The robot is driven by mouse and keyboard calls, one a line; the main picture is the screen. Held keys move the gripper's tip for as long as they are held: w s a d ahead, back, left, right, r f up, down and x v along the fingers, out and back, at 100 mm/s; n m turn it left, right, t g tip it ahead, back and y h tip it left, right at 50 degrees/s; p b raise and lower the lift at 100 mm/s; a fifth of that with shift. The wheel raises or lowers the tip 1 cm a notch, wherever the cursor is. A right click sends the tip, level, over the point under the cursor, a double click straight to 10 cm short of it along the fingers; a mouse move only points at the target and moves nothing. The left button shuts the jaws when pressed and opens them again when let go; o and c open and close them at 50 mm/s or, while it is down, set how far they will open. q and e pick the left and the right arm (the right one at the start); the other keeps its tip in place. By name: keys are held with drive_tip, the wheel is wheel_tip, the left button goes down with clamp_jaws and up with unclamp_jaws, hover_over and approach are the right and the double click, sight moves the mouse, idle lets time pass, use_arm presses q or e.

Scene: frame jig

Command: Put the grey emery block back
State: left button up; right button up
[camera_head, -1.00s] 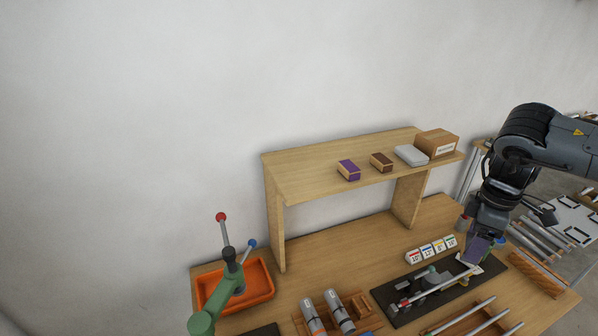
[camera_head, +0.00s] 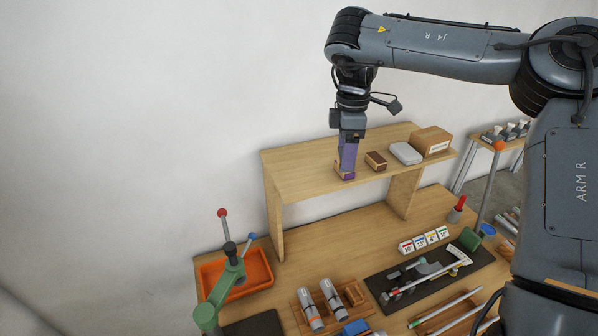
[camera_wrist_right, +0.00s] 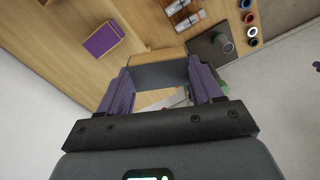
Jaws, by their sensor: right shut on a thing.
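My right gripper (camera_head: 347,160) is over the left part of the shelf, pointing down, with purple fingers. In the right wrist view the gripper (camera_wrist_right: 160,78) is shut on the grey emery block (camera_wrist_right: 160,73), which has a wooden back and a grey face. In the head view I cannot make out the held block. A purple-topped block (camera_wrist_right: 103,39) sits on the shelf in the wrist view, apart from the held block; in the head view the fingers overlap it. My left gripper is not in view.
The wooden shelf (camera_head: 300,176) also carries a brown block (camera_head: 376,161), a pale grey case (camera_head: 406,153) and a cardboard box (camera_head: 432,141). Below are an orange tray (camera_head: 258,275), a green lever press (camera_head: 207,316) and a dark mat (camera_head: 372,283) with tools.

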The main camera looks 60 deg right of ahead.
drive_tip(key=w+f+p, duration=0.1)
drive_tip(key=w+f, duration=0.1)
drive_tip(key=w, duration=0.1)
drive_tip(key=w+f+p, duration=0.1)
drive_tip(key=w+f, duration=0.1)
drive_tip(key=w, duration=0.1)
drive_tip(key=w+f+p, duration=0.1)
drive_tip(key=w+f, duration=0.1)
drive_tip(key=w, duration=0.2)
drive_tip(key=shift+d, duration=0.25)
drive_tip(key=shift+f+p, duration=0.6)
drive_tip(key=shift+f, duration=1.45)
drive_tip(key=shift+f, duration=0.1)
drive_tip(key=shift+f, duration=0.1)
drive_tip(key=o, duration=1.2)
